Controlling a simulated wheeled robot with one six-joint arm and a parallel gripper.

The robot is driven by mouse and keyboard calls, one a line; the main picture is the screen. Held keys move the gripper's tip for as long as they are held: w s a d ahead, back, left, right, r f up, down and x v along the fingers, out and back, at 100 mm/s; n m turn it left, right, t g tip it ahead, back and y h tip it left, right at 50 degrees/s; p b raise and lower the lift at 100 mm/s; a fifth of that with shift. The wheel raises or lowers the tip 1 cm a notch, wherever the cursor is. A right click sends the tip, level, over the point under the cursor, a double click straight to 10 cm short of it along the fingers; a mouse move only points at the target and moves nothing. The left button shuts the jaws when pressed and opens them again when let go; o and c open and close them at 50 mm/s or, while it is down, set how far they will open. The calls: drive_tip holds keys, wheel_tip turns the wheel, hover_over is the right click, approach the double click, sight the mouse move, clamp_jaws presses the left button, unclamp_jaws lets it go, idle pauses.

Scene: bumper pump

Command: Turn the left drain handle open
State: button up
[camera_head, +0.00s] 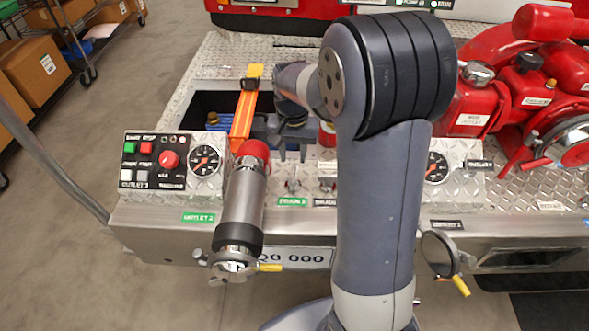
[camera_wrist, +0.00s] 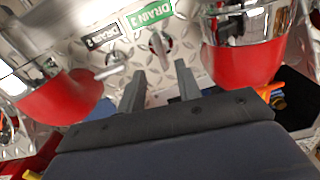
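The left drain handle (camera_head: 293,183) is a small metal lever on the bumper's tread plate, above a green drain label (camera_head: 291,202). In the wrist view the same handle (camera_wrist: 160,45) shows beside the green label (camera_wrist: 150,14). The other drain handle (camera_head: 327,185) is to its right, by a black label; it also shows in the wrist view (camera_wrist: 112,67). My gripper (camera_head: 293,154) is open and empty, just behind the handles. In the wrist view its fingertips (camera_wrist: 160,68) are apart, with the left handle ahead of the gap and no visible contact.
A red-capped metal outlet pipe (camera_head: 245,195) stands close on the left, beside a gauge (camera_head: 204,160) and a button panel (camera_head: 155,160). Another red-and-metal fitting (camera_wrist: 55,95) flanks the handles in the wrist view. Red pump parts (camera_head: 520,100) fill the right.

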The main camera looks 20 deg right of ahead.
sight(293, 175)
wheel_tip(293, 175, down, 7)
drive_tip(key=shift+f, duration=0.1)
drive_tip(key=shift+c, duration=0.4)
clamp_jaws()
